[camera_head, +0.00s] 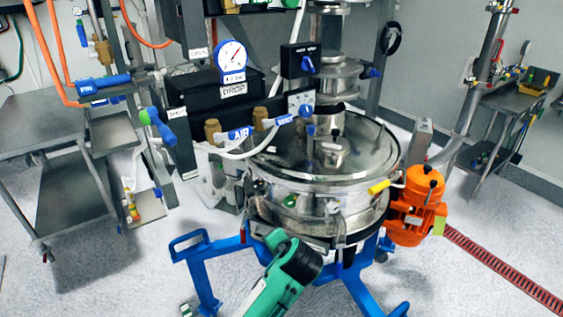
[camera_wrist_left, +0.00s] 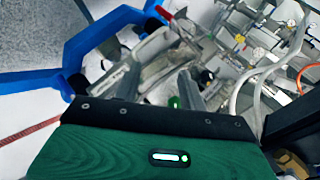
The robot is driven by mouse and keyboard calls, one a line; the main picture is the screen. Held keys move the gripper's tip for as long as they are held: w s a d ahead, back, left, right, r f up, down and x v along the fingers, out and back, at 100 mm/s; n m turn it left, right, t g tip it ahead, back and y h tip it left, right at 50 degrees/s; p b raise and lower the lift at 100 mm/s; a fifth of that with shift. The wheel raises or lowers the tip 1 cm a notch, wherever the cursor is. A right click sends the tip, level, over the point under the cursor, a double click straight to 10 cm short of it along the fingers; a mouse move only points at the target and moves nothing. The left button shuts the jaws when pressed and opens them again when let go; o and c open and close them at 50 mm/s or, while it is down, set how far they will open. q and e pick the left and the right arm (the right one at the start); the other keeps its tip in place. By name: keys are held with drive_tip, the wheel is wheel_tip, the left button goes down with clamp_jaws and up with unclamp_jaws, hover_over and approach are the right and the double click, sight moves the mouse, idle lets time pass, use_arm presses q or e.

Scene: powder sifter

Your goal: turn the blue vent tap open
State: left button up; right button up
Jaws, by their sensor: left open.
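The blue vent tap (camera_head: 284,120) shows in the head view as a blue lever with white lettering. It sits beside a brass valve body on the front of the dark panel, left of the steel sifter. Its lever lies roughly sideways. My left gripper (camera_wrist_left: 162,82) shows in the left wrist view with its grey fingers apart and nothing clearly between them. It is apart from the tap. In the head view a green arm of mine comes up from the bottom middle, in front of the blue stand, and its fingers cannot be made out. My right gripper is not seen.
A similar blue tap marked AIR (camera_head: 240,133) is just left of the vent tap. A pale hose loops below both. The steel sifter (camera_head: 325,165) stands on a blue frame (camera_head: 203,245), with an orange motor (camera_head: 415,208) on the right. A grey cart (camera_head: 45,125) stands left.

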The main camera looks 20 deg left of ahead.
use_arm(q)
drive_tip(key=w+d+r+t+y, duration=0.2)
drive_tip(key=w+d+r+y, duration=0.1)
drive_tip(key=w+r, duration=0.65)
drive_tip(key=m+t+y, duration=0.1)
drive_tip(key=y, duration=0.4)
approach(287, 121)
drive_tip(key=p+x, duration=0.2)
drive_tip(key=x, duration=0.3)
drive_tip(key=p+x, duration=0.3)
drive_tip(key=x, duration=0.3)
drive_tip(key=shift+w+a+r, duration=0.1)
drive_tip(key=shift+a+r, duration=0.1)
drive_tip(key=shift+w+a+f, duration=0.1)
drive_tip(key=shift+w+a, duration=0.3)
drive_tip(key=shift+a, duration=0.05)
clamp_jaws()
